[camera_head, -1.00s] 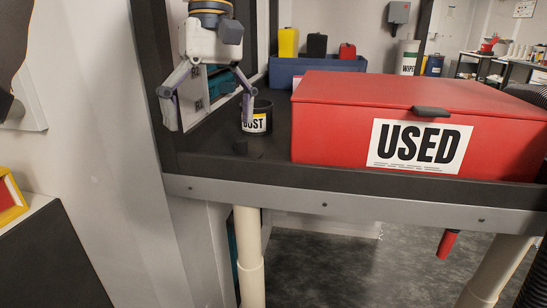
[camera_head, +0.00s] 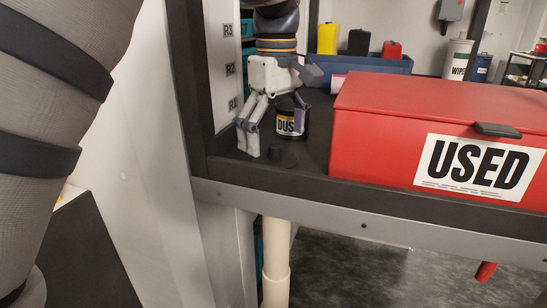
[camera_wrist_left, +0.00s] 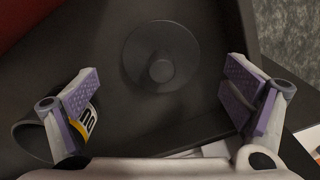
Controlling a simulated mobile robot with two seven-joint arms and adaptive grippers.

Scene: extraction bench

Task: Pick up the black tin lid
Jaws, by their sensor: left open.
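The black tin lid (camera_head: 284,159) lies flat on the dark bench top near its front edge, with a small round knob in its middle. In the left wrist view the lid (camera_wrist_left: 160,45) lies beyond my fingertips, roughly between them across the picture. My left gripper (camera_head: 273,130) is open and empty, above the bench beside the lid. Both its fingers (camera_wrist_left: 165,95) show in the wrist view, apart from the lid. The black tin (camera_head: 292,119) with a DUST label stands behind the lid, partly hidden by a finger. My right gripper is not in view.
A large red box (camera_head: 385,135) marked USED stands right of the lid. The tin (camera_wrist_left: 33,142) is close by the left finger in the wrist view. A blue crate (camera_head: 365,65) with small cans stands behind. The bench's grey front edge (camera_head: 330,220) is near.

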